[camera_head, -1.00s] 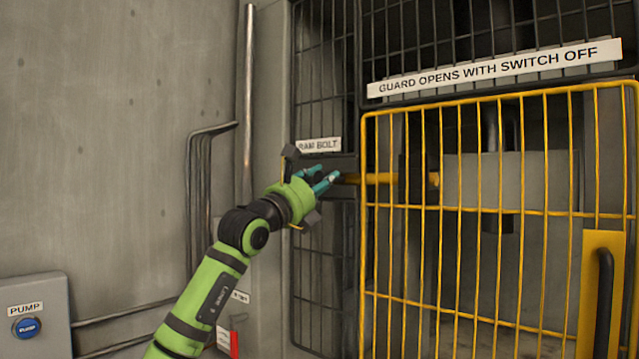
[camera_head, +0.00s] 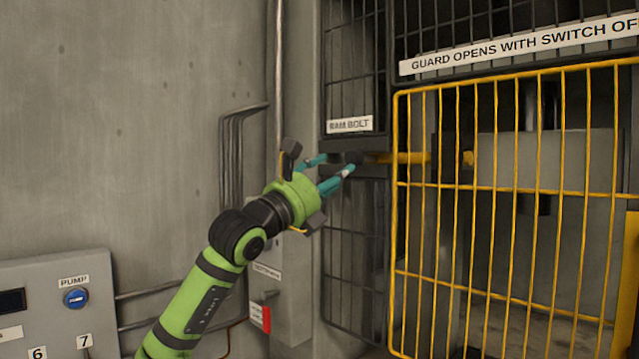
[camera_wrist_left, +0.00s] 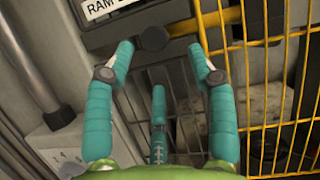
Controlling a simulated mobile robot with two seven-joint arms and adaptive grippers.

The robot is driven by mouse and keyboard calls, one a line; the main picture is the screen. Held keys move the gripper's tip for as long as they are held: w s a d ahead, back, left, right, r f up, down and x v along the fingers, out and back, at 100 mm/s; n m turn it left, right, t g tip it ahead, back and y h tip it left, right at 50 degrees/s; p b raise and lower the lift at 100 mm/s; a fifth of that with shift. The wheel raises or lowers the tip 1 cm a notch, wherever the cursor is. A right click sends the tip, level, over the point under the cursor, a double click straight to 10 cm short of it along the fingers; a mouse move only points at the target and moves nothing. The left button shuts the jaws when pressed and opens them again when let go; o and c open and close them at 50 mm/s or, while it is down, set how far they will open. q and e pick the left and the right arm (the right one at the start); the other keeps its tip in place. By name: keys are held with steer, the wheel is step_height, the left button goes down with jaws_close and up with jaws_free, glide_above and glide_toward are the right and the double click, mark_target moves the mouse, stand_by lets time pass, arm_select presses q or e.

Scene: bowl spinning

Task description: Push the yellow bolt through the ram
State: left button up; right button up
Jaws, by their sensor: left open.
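The yellow bolt (camera_head: 408,158) lies level below the RAM BOLT label, its dark round knob (camera_head: 352,157) at its left end. The bolt runs right behind the yellow guard to a dark upright. A short yellow piece (camera_head: 468,157) shows beyond the upright, beside the grey ram block (camera_head: 548,158). I cannot tell whether it enters the ram. My left gripper (camera_head: 336,165) is open and empty at the knob. In the left wrist view the knob (camera_wrist_left: 153,38) sits just beyond and between the spread fingertips, and the bolt (camera_wrist_left: 205,22) runs off right. My right gripper is out of view.
The yellow mesh guard (camera_head: 478,195) stands in front of the ram, to the right. A dark mesh panel (camera_head: 352,240) is below the bolt. A panel with a blue PUMP knob (camera_head: 75,298) is at lower left. A grey box with a red lever (camera_head: 267,318) stands below my gripper.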

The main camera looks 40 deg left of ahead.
arm_select(q)
steer(key=shift+v, duration=1.75)
steer(key=shift+d, duration=0.15)
